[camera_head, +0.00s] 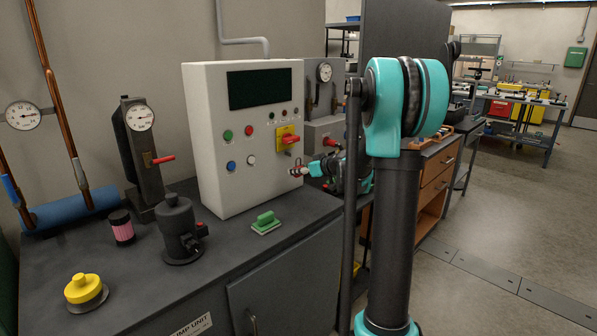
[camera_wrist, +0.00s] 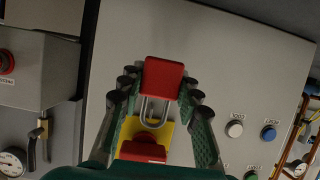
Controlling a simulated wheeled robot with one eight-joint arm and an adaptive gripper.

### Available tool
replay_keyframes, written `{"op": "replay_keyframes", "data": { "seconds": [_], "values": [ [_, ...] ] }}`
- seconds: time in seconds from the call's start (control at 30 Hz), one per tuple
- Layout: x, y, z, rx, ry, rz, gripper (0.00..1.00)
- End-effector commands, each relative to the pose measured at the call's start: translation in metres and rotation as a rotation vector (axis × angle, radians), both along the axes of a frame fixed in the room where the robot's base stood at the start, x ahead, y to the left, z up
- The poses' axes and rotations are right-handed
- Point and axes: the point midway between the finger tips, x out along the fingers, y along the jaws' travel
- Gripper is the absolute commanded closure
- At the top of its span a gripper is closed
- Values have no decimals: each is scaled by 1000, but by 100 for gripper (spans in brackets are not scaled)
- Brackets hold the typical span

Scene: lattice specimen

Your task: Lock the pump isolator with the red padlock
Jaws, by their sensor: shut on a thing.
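The pump isolator, a red handle on a yellow plate (camera_head: 289,137), is on the right front of the pale control cabinet (camera_head: 222,100). In the wrist view the isolator's yellow plate (camera_wrist: 166,133) and red handle (camera_wrist: 143,150) show below the padlock. My gripper (camera_wrist: 161,84) is shut on the red padlock (camera_wrist: 163,72), gripping its body. The padlock's metal shackle (camera_wrist: 152,108) points toward the isolator and overlaps the yellow plate in the picture; I cannot tell whether they touch. In the head view my gripper (camera_head: 304,171) is small, just below and right of the isolator.
A grey box with a red knob (camera_wrist: 8,62) sits beside the cabinet.

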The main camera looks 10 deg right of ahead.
Motion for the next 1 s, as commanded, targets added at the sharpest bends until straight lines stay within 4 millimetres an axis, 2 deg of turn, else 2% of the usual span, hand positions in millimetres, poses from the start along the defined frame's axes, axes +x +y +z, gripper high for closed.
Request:
{"op": "replay_keyframes", "data": {
  "seconds": [1.0],
  "values": [
    [18, 13, 0, 0, 0, 0, 92]
  ]
}}
